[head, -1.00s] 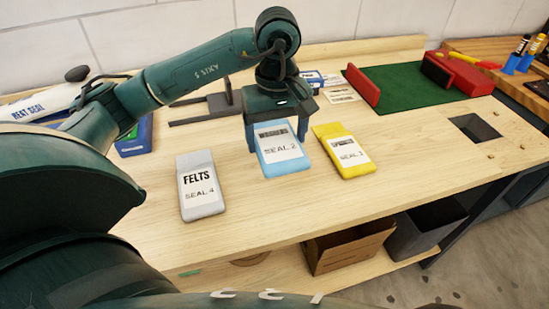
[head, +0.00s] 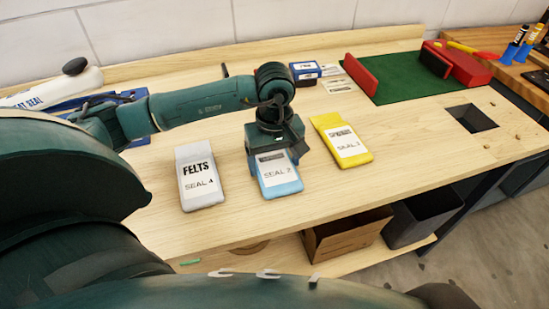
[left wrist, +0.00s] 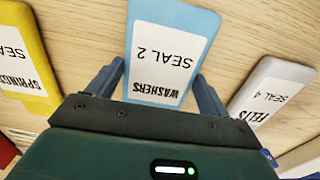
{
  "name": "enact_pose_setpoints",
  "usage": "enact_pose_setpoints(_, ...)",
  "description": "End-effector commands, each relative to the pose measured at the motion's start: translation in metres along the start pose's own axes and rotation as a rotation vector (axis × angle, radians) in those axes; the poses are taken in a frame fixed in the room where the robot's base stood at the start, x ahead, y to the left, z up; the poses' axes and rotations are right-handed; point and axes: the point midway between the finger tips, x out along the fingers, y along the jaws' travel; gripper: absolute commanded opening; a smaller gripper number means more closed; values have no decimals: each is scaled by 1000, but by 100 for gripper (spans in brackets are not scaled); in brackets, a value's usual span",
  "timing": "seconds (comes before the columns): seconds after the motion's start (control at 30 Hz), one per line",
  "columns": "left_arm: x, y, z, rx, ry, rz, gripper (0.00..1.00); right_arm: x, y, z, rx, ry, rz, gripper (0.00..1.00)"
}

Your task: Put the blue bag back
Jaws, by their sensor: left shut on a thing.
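The blue bag (head: 281,183), labelled WASHERS and SEAL 2, is between the grey FELTS bag (head: 200,178) and the yellow SPRINGS bag (head: 342,140). It also shows in the left wrist view (left wrist: 168,95). My left gripper (head: 277,160) is shut on the blue bag, with one finger on each side of it. The gripper covers the bag's upper end in the head view. The bag is at or just above the bench top; I cannot tell whether it touches. My right gripper is not in view.
A green mat (head: 410,87) with red blocks lies at the back right, near a square hole (head: 472,118) in the bench (head: 400,160). A small blue box (head: 305,72) stands behind the bags. A cardboard box (head: 345,238) sits below. The bench's front strip is clear.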

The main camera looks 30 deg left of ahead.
Motion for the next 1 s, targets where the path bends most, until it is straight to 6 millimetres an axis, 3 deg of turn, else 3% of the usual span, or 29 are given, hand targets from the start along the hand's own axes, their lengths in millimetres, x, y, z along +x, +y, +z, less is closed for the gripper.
enact_pose_setpoints(0.1,5,0,0,0,1,1,56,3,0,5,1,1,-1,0)
enact_pose_setpoints(0.13,4,0,0,0,1,0,80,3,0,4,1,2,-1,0)
enact_pose_setpoints(0.37,3,0,0,0,0,0,99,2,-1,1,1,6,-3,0)
enact_pose_setpoints(0.77,-7,1,-1,0,2,2,100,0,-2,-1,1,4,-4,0)
enact_pose_setpoints(1.0,-57,1,-1,2,5,6,100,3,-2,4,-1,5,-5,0)
